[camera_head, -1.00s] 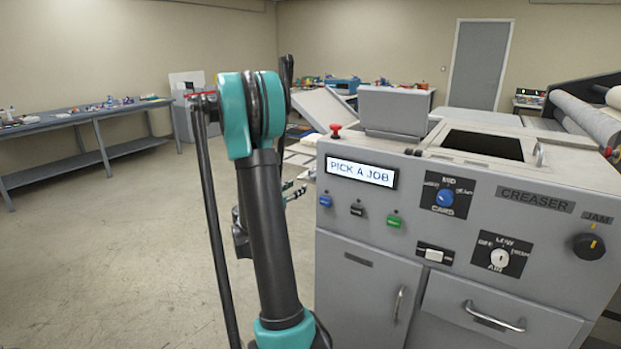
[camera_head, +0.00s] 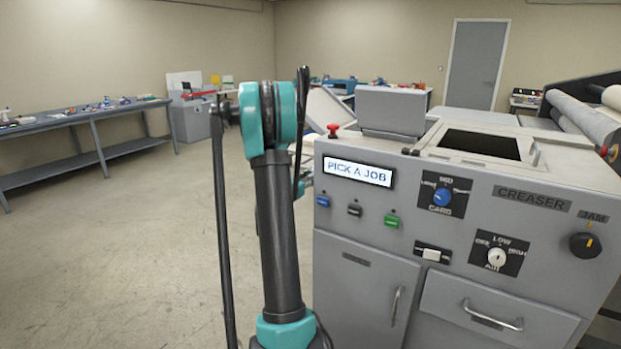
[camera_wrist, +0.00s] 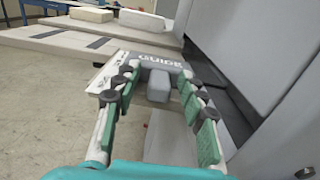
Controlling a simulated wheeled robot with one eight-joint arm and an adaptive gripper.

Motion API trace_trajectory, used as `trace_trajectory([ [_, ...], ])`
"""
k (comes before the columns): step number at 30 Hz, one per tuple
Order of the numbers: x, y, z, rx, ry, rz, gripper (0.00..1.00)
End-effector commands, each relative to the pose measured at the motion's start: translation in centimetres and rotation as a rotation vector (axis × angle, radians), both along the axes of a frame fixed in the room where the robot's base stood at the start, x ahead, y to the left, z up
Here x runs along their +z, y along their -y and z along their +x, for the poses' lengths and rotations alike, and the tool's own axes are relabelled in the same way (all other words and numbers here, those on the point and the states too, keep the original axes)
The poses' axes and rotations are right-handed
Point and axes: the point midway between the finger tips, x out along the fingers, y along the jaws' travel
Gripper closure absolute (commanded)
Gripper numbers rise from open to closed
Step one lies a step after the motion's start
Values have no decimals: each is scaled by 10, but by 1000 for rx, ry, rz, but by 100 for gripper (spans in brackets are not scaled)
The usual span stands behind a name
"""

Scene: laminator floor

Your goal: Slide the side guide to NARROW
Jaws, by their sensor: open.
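The side guide (camera_wrist: 133,60) is a flat plate lettered GUIDE in the wrist view, with a grey block-like knob (camera_wrist: 158,86) standing out toward me. My gripper (camera_wrist: 157,76) is open, its green-padded fingers on either side of the knob. Gaps show between the pads and the knob, and I see no clear contact. Small print on the guide's left part is too blurred to read, so I cannot tell its setting. In the head view my own arm hides the guide and most of the gripper.
The grey creaser machine (camera_head: 350,262) stands right of my arm, its display reading PICK A JOB. In the wrist view its side wall (camera_wrist: 238,45) rises close right of my gripper. Pale flat tables (camera_wrist: 75,50) lie beyond. Open floor (camera_head: 120,250) is at the left.

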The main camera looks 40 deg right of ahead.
Motion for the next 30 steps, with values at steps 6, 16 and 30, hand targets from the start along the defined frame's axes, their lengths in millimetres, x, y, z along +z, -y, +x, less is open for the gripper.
trace_trajectory([
  [6,0,0,0,0,0,0,77],
  [16,0,0,0,-1,0,0,100],
  [30,0,37,14,-3,0,0,100],
])
